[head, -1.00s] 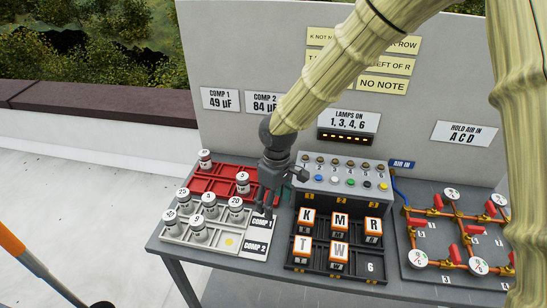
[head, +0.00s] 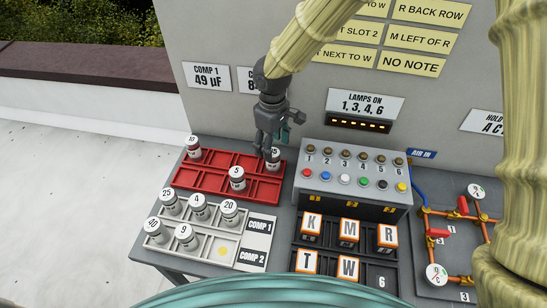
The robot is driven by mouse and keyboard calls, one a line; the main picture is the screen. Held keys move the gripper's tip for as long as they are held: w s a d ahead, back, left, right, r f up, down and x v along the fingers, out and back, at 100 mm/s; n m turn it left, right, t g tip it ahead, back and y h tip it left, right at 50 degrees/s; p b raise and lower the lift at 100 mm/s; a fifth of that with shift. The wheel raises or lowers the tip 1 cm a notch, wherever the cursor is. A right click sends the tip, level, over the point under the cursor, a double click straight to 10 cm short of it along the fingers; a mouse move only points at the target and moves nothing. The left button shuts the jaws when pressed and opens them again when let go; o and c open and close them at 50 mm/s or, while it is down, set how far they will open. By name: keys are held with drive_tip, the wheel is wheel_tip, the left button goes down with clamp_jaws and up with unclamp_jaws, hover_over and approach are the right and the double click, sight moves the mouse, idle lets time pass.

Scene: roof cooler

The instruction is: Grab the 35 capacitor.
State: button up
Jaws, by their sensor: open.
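A white capacitor (head: 274,161) stands at the back right of the red tray (head: 208,170). My gripper partly covers its top label; a 5 shows at the end, and I cannot read the whole number. My gripper (head: 265,147) is open, pointing down right at this capacitor, with its fingers overlapping its left side in the picture. I cannot tell whether they touch it. Also in the red tray are a capacitor marked 5 (head: 237,179) and one at the back left whose label looks like 10 (head: 193,150).
A white tray (head: 234,250) in front holds several capacitors, marked 25, 4, 20, 40 and 9. Right of the gripper is a lamp box (head: 350,187) with buttons. Lettered blocks stand in a black rack (head: 334,232). The upright panel (head: 225,35) rises behind.

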drive_tip(key=shift+w+f+p, duration=0.2)
drive_tip(key=shift+f+p, duration=1.1)
drive_tip(key=shift+f, duration=2.7)
drive_tip(key=c, duration=1.2)
